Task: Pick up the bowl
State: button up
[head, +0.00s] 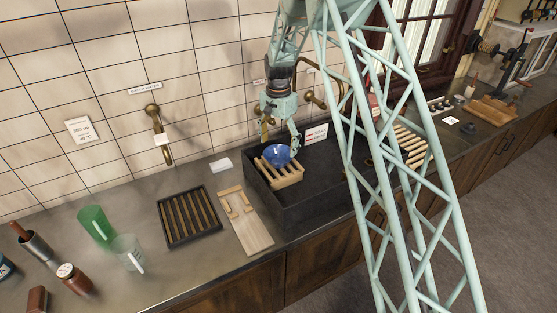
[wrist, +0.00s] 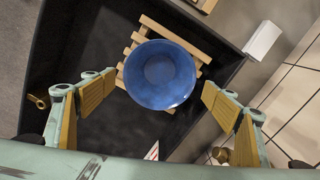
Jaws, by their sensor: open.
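The blue bowl (head: 277,154) sits upright on a slatted wooden rack (head: 290,174) inside the dark sink (head: 300,208). In the wrist view the bowl (wrist: 159,75) is seen from above, with the rack (wrist: 192,41) showing around it. My gripper (head: 278,138) hangs above the sink, close to the bowl. In the wrist view my gripper (wrist: 157,92) is open and empty, with one finger on each side of the bowl and gaps between. Contact with the bowl does not show. Part of the bowl's far side is hard to see in the head view.
A brass tap (head: 158,135) is on the tiled wall. A dark slatted tray (head: 188,217), a wooden board (head: 246,222), a green cup (head: 95,225) and a clear cup (head: 128,252) stand left of the sink. A white block (head: 221,165) lies behind the sink's left corner.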

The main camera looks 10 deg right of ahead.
aim_at(279, 155)
jog(key=shift+f, duration=0.1)
dwell(0.3)
jog(key=shift+f+p, duration=0.65)
jog(key=shift+f, duration=1.8)
jog(key=c, duration=0.9)
jog(key=shift+r, duration=0.1)
jog(key=shift+r+b, duration=0.5)
jog(key=shift+r, duration=1.15)
jog(key=s+b, duration=0.1)
jog(key=s, duration=0.4)
jog(key=s+r, duration=0.1)
jog(key=s, duration=0.4)
jog(key=s+b, duration=0.1)
jog(key=s, duration=0.5)
jog(key=shift+r+b, duration=0.25)
jog(key=shift+b, duration=0.05)
